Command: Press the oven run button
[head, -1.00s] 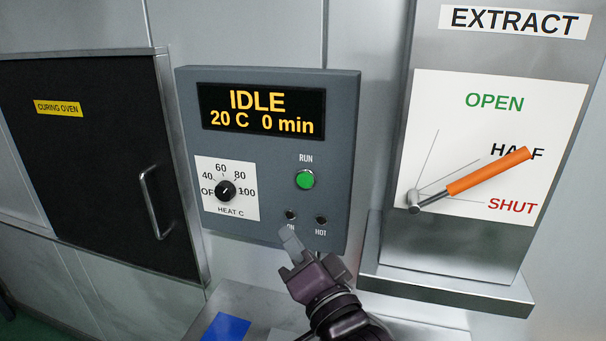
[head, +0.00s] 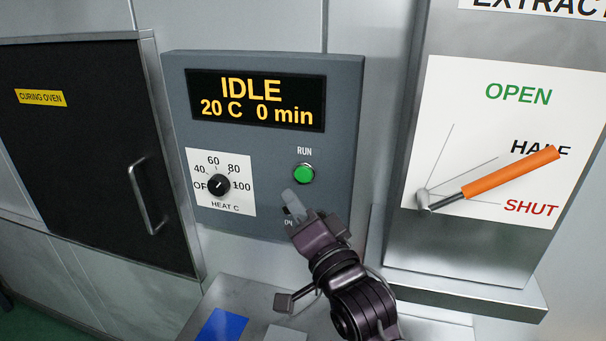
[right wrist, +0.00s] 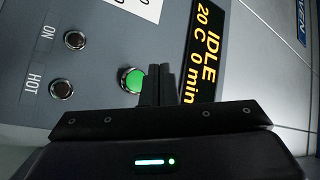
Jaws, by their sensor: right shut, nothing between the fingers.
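The green RUN button (head: 304,174) is on the grey oven control panel (head: 340,130), below the display (head: 256,100), which reads IDLE, 20 C, 0 min. My right gripper (head: 290,200) is shut and empty, its fingertips a little below and left of the button in the head view. In the right wrist view the green button (right wrist: 132,80) shows right beside the shut fingers (right wrist: 158,80). I cannot tell whether the fingers touch the panel. My left gripper is not in view.
The heat dial (head: 218,185) is left of the button. The curing oven door (head: 80,150) with its handle is at the left. The extract lever (head: 510,173) with an orange grip is at the right, pointing near HALF. A metal ledge (head: 470,290) juts out below it.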

